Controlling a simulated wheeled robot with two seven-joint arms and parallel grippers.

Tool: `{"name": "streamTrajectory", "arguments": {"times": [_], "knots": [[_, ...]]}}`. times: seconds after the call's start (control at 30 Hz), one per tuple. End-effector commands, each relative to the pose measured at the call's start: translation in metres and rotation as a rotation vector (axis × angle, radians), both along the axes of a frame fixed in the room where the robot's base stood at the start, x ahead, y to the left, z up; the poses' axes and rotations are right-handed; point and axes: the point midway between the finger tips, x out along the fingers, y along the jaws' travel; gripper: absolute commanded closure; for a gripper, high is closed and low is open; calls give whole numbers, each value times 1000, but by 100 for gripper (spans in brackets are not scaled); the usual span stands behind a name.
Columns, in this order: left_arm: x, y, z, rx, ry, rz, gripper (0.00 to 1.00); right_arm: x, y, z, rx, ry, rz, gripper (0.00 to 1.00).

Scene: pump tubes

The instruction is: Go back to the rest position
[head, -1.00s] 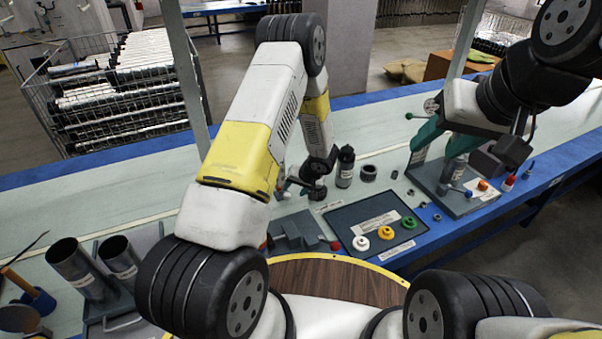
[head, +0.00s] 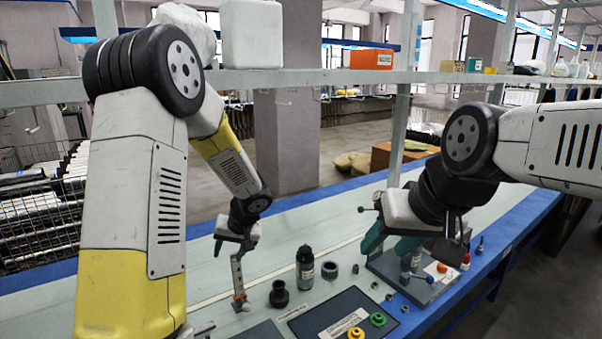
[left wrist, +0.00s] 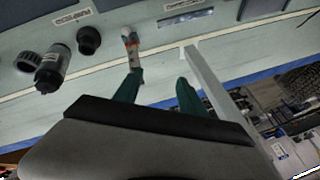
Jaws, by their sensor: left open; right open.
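My left gripper (head: 235,248) hangs over the bench in the head view, its green fingers apart and pointing down. In the left wrist view its fingers (left wrist: 157,95) are spread with nothing held between them. A slim grey piece with orange parts (head: 238,278) is on the bench below it; it also shows in the left wrist view (left wrist: 131,48). My right gripper (head: 392,246) is at the right, above a grey fixture (head: 425,291). Its green fingers are apart; part of the gripper is hidden by its own arm.
A dark tray (head: 320,314) holds yellow and green knobs. A shelf beam (head: 300,80) crosses behind the arms. The bench middle behind the bottle is clear.

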Motion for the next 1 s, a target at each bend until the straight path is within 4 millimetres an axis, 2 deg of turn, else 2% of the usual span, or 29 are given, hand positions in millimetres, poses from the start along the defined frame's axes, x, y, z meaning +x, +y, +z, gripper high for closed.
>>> {"name": "streamTrajectory", "arguments": {"times": [0.03,0.1,0.4,0.6,0.8,1.0], "knots": [[-11,3,23,-20,-10,7,52,0,0,0,0,0,0,52],[-28,5,47,-47,-9,6,52,0,0,0,0,0,0,52],[-111,1,129,-196,-29,-41,52,0,0,0,0,0,0,52],[-170,-16,166,-312,-74,-121,52,0,0,0,0,0,0,52],[-220,-38,191,-415,-141,-230,52,0,0,0,0,0,0,52],[-248,-54,203,-471,-192,-308,52,0,0,0,0,0,0,52]]}}
